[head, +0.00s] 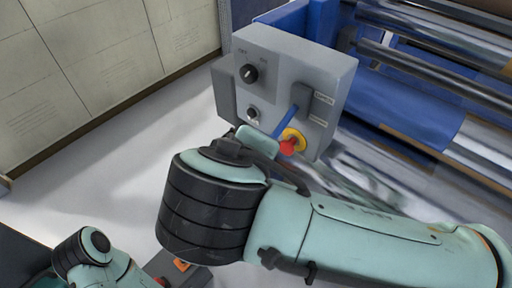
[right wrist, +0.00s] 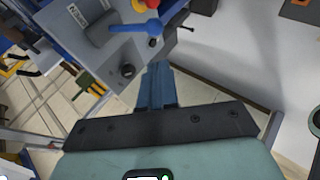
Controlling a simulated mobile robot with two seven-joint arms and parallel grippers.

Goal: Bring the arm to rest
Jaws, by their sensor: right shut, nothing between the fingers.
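My right arm comes in from the right in the head view, its wrist in front of the grey control box (head: 300,60). My right gripper (right wrist: 158,85) shows in the right wrist view, its blue fingers shut together with nothing between them. In the head view its fingers are hidden behind the arm. The fingers appear apart from the box, which also shows in the wrist view (right wrist: 112,55). A blue lever (head: 286,121) and a red button on a yellow ring (head: 288,146) are on the box. My left gripper is not in view; part of my left arm shows lower left.
The box has a black rotary knob (head: 249,73) and a smaller knob (head: 252,113). Metal and blue rollers (head: 415,93) fill the right side behind my arm. Pale cabinets (head: 100,50) stand at the left. The light floor (head: 110,190) between is clear.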

